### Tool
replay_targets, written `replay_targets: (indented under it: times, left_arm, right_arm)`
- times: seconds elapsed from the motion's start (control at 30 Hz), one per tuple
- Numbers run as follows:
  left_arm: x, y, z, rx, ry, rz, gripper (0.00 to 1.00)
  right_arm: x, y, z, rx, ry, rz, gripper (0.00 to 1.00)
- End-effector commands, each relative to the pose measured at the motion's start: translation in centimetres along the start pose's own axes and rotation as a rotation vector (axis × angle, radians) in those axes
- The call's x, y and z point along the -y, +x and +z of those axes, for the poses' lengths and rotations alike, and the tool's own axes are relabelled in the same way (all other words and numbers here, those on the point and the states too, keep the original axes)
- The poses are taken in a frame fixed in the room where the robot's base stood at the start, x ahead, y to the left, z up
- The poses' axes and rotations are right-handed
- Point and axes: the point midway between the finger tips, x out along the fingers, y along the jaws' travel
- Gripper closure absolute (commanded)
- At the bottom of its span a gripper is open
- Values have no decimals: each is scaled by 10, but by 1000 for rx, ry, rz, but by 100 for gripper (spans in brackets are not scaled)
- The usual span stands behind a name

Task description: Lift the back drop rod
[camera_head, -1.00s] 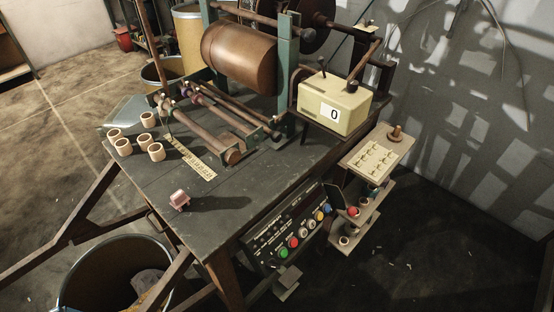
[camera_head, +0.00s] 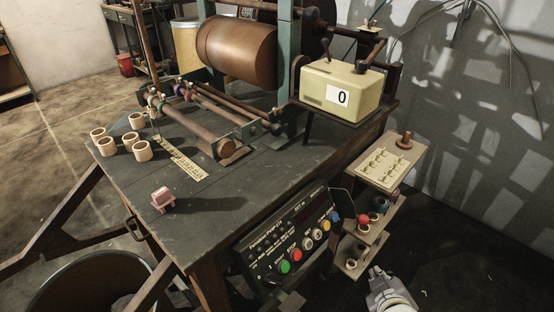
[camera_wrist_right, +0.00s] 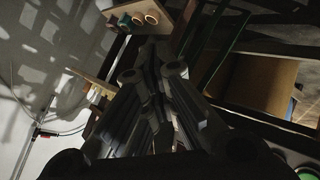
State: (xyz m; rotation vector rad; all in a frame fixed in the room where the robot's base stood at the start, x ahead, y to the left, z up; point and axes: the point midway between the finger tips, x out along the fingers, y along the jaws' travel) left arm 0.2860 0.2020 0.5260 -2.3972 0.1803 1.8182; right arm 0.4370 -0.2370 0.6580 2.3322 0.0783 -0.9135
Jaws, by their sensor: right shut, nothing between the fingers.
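Several brown rods lie side by side in the machine's low frame, below a big copper-coloured roll (camera_head: 237,52) in the head view. A rear rod (camera_head: 232,107) runs slantwise behind the thicker front rod (camera_head: 197,130). I cannot tell for certain which one is the back drop rod. My right gripper (camera_head: 376,273) is at the bottom edge of the head view, right of the control panel and far from the rods. It is shut and empty. Its dark fingers (camera_wrist_right: 152,52) also show in the right wrist view, close together. My left gripper is not in view.
A cream counter box (camera_head: 335,92) showing 0 stands at the table's right. A control panel (camera_head: 290,240) with coloured buttons hangs at the front. Small shelves (camera_head: 365,172) with spools are near my right gripper. Cardboard cores (camera_head: 142,151) and a pink block (camera_head: 161,197) sit on the table.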

Motion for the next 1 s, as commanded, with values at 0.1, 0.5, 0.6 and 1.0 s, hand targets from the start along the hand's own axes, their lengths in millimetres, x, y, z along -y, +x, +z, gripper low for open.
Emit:
replay_targets:
  times: [0.1, 0.5, 0.6, 1.0]
  left_arm:
    - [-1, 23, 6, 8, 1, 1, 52]
    - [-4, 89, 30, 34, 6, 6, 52]
    - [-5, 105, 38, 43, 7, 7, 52]
    - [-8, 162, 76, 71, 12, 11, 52]
  right_arm:
    - [-40, 5, -58, -181, -181, 173, 100]
    - [-93, -31, -215, -624, -809, 667, 100]
    - [-91, -42, -245, -709, -980, 778, 100]
    - [-47, -61, -311, -964, -1733, 1148, 100]
